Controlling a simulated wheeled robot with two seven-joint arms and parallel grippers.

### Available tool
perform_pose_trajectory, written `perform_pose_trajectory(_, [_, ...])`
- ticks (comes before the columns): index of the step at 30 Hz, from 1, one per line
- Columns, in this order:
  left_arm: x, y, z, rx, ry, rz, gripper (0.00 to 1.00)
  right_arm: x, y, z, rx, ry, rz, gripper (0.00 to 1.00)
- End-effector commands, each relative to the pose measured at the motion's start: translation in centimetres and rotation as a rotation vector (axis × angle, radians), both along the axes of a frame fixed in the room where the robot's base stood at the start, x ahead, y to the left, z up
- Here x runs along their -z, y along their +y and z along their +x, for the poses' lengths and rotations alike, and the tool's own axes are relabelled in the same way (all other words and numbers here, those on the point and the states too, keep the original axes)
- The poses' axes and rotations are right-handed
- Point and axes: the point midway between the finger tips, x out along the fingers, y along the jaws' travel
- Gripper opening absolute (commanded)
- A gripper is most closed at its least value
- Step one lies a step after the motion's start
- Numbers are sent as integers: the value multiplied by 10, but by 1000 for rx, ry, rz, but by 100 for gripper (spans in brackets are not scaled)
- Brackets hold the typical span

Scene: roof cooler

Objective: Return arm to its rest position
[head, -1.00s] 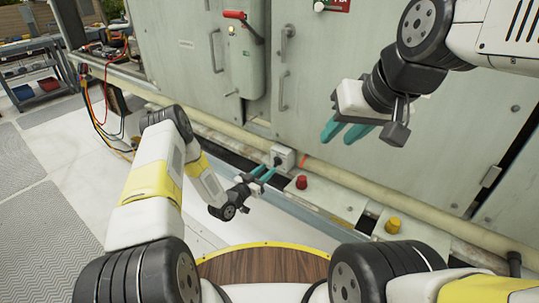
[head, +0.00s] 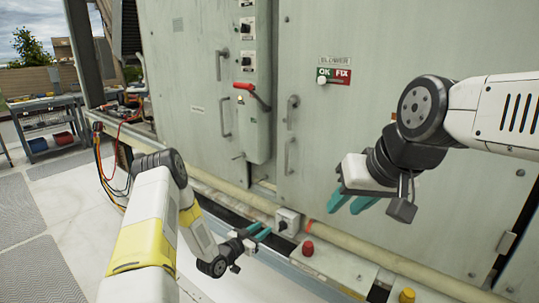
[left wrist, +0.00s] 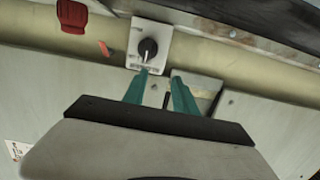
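My left gripper (head: 260,232) is low in front of the cooler unit, with its two teal fingers apart and nothing between them. It also shows in the left wrist view (left wrist: 158,74). Its fingertips point at a small grey box with a black rotary knob (head: 282,225) and look a short way short of it. The knob also shows in the left wrist view (left wrist: 147,48). My right gripper (head: 352,202) hangs in front of the right cabinet door, higher and to the right. Its teal fingers are apart and empty.
A red button (head: 308,249) and a yellow button (head: 407,295) sit along the lower ledge. A cart (head: 48,125) stands far left.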

Motion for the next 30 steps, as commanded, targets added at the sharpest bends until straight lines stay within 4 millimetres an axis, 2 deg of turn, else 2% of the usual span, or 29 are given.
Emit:
perform_pose_trajectory(1, [-24, 7, 13, -9, 8, 48, 34, 0, 0, 0, 0, 0, 0, 34])
perform_pose_trajectory(6, [-87, 33, 34, -69, 97, 199, 34, 0, 0, 0, 0, 0, 0, 34])
perform_pose_trajectory(11, [-151, 59, 33, -149, 185, 301, 34, 0, 0, 0, 0, 0, 0, 34])
perform_pose_trajectory(14, [-190, 75, 20, -203, 246, 346, 34, 0, 0, 0, 0, 0, 0, 34])
perform_pose_trajectory(17, [-229, 90, 1, -262, 308, 375, 34, 0, 0, 0, 0, 0, 0, 34])
perform_pose_trajectory(21, [-278, 108, -40, -339, 398, 390, 34, 0, 0, 0, 0, 0, 0, 34])
perform_pose_trajectory(23, [-296, 113, -62, -367, 440, 387, 34, 0, 0, 0, 0, 0, 0, 34])
perform_pose_trajectory(26, [-324, 120, -103, -411, 508, 373, 34, 0, 0, 0, 0, 0, 0, 34])
perform_pose_trajectory(30, [-352, 125, -168, -454, 610, 334, 34, 0, 0, 0, 0, 0, 0, 34])
